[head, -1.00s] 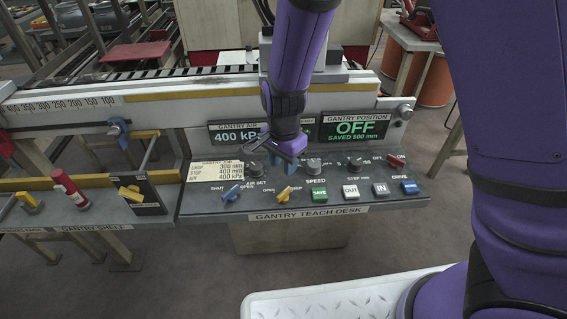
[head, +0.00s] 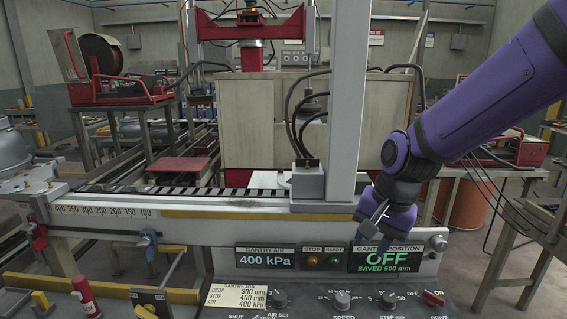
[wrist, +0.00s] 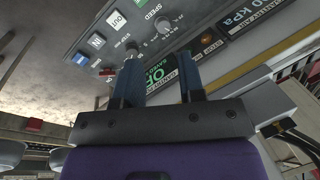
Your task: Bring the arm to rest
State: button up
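My arm reaches in from the right in the head view, bent at the elbow, with my gripper (head: 372,222) hanging in front of the upper left edge of the gantry position display (head: 386,259). In the wrist view my gripper (wrist: 160,70) has its two dark fingers apart, with nothing held between them. Part of the green OFF lettering shows through the gap. The fingers appear clear of the teach desk (head: 355,303). The position display reads OFF, saved 500 mm. The gantry air display (head: 265,259) reads 400 kPa.
Knobs and switches line the desk, including the speed knob (head: 341,299) and red drive switch (head: 432,298). A grey gantry column (head: 347,100) stands behind, left of my arm. A red bottle (head: 85,296) stands at lower left. Floor shows at right.

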jog(key=s+d+r+n+t+h, duration=0.2)
jog(key=s+d+r+n+t, duration=0.2)
jog(key=s+d+r, duration=0.9)
jog(key=s+n, duration=0.1)
jog(key=s, duration=0.2)
jog(key=shift+d+n, duration=0.3)
jog(key=shift+d, duration=0.1)
jog(key=shift+w, duration=0.1)
dwell(1.2)
